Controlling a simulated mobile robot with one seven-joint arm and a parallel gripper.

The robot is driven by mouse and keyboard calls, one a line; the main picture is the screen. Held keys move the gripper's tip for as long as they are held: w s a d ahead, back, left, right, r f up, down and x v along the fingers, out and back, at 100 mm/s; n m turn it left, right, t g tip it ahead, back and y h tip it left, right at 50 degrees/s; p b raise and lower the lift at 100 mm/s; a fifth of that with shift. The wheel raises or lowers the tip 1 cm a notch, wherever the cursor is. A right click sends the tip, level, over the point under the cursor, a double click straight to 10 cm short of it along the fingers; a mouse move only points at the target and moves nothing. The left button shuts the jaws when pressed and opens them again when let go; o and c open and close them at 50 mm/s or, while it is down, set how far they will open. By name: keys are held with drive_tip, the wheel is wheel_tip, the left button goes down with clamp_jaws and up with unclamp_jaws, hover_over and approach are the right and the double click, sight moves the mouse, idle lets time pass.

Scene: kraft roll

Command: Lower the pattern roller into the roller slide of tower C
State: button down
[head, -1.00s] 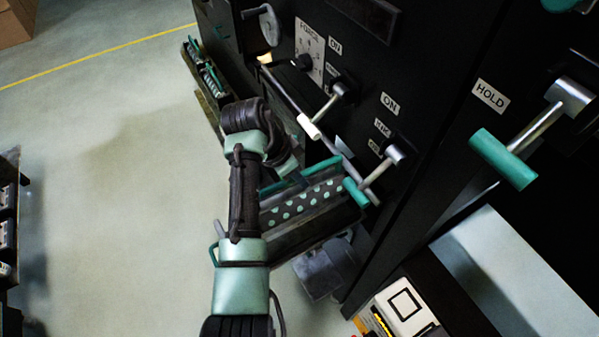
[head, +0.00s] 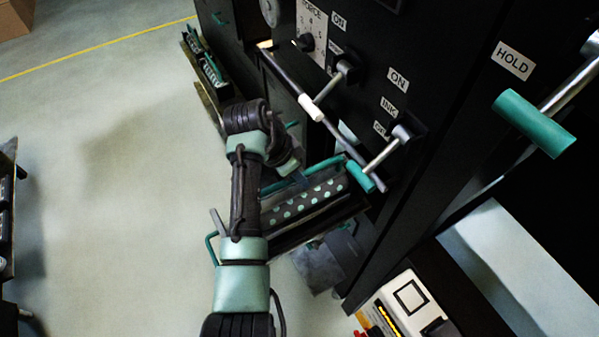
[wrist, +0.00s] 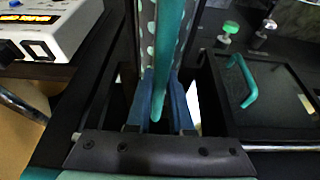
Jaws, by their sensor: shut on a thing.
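The pattern roller (head: 308,202) is a dark cylinder with pale green dots, lying at a slant beside the black machine. A teal handle bar (wrist: 172,45) runs along it. My gripper (wrist: 162,108) has its blue fingers shut on this bar; in the head view, my wrist partly hides the grip. The dotted surface (wrist: 149,35) also shows behind the bar in the wrist view. A dark, open tray-like frame (head: 330,218), apparently the roller slide, lies just below the roller. I cannot tell whether roller and frame touch. No tower letter is readable.
Levers with a white grip (head: 311,107) and a teal grip (head: 360,176) jut out close above the roller. A larger teal HOLD lever (head: 535,123) is at right. A white device (head: 408,297) stands low right. Open floor lies left.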

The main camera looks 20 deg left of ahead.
sight(300, 189)
drive_tip(key=shift+w+f+b, duration=0.15)
drive_tip(key=shift+f+b, duration=1.15)
drive_tip(key=shift+f, duration=0.55)
drive_tip(key=c, duration=0.8)
unclamp_jaws()
drive_tip(key=shift+c, duration=0.2)
drive_tip(key=shift+o, duration=0.6)
drive_tip(key=shift+s+f, duration=0.25)
drive_tip(key=shift+f, duration=0.05)
drive_tip(key=shift+w+r+p, duration=0.1)
drive_tip(key=shift+r+p, duration=1.45)
drive_tip(key=shift+r, duration=0.4)
